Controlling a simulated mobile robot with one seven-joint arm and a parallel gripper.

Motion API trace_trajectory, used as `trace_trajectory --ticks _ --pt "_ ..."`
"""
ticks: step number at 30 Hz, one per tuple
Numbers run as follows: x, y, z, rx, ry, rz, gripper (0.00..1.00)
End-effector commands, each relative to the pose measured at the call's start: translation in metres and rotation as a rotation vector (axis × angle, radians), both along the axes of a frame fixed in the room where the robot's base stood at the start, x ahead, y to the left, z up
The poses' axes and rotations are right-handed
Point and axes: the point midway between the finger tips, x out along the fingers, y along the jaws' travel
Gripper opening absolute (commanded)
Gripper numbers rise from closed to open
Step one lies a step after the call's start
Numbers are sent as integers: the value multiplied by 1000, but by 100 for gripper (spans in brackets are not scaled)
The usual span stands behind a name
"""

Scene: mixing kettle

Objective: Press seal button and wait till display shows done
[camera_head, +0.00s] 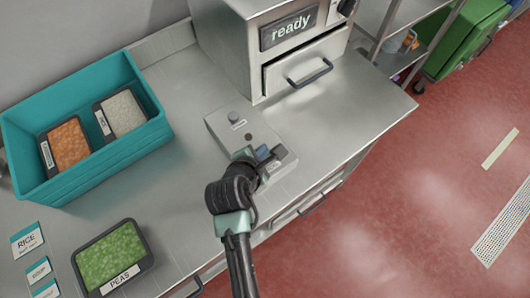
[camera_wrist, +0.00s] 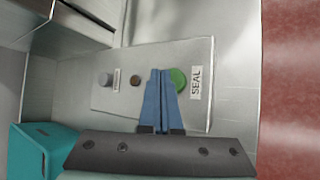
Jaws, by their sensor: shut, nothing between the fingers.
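The grey control panel (camera_head: 222,126) lies on the steel counter, and it also shows in the wrist view (camera_wrist: 117,97). Its round green button (camera_wrist: 180,79) sits beside a label reading SEAL (camera_wrist: 196,82). My gripper (camera_wrist: 160,74) is shut and empty, with its blue fingers over the panel. The fingertips overlap the left edge of the green button in the wrist view; I cannot tell whether they touch it. In the head view my gripper (camera_head: 268,154) hides the button. The display (camera_head: 289,30) on the steel machine reads "ready".
A grey knob (camera_wrist: 105,79) and a small brown button (camera_wrist: 135,80) are on the same panel. The machine's drawer (camera_head: 305,62) stands behind it. A teal crate (camera_head: 100,165) holds two food trays. A peas tray (camera_head: 111,257) and label cards (camera_head: 27,240) lie at the left.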

Motion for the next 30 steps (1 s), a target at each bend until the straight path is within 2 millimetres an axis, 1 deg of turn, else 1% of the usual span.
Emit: trace_trajectory --ticks 12,21,30 --pt "0 0 0 0 0 0 0" --pt "0 0 -9 -1 1 0 0" --pt "0 0 -9 0 0 0 0"
